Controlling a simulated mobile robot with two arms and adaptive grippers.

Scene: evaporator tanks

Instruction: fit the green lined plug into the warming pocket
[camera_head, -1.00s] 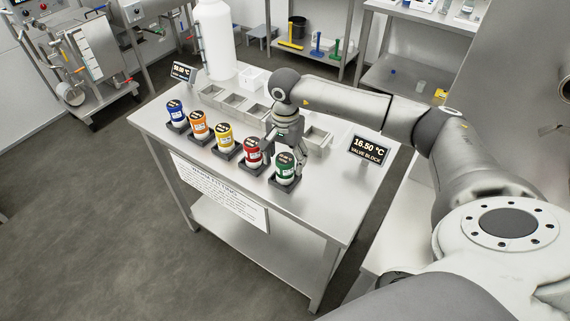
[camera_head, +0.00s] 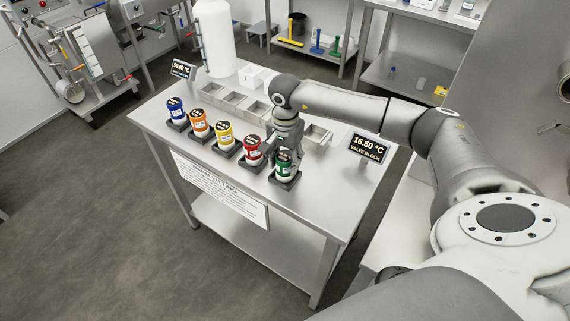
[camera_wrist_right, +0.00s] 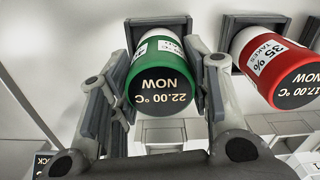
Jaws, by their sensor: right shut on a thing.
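The green lined plug (camera_head: 283,167) stands on a dark stand (camera_head: 285,182) at the right end of the front row on the steel table. My right gripper (camera_head: 285,154) is shut on the plug. In the right wrist view, the green plug (camera_wrist_right: 160,88) sits between the fingers of my right gripper (camera_wrist_right: 165,68), its dark cap reading "22.00 °C NOW". Metal pockets (camera_head: 235,97) stand in a row behind the plugs, with another pocket (camera_head: 317,134) right of my gripper. I cannot tell which is the warming pocket. My left gripper is not in view.
Red (camera_head: 251,153), yellow (camera_head: 225,136), orange (camera_head: 199,124) and blue (camera_head: 176,110) plugs stand left of the green one. A "16.50 °C valve block" display (camera_head: 368,149) is at right, another display (camera_head: 183,69) at far left. A white tank (camera_head: 214,40) stands behind.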

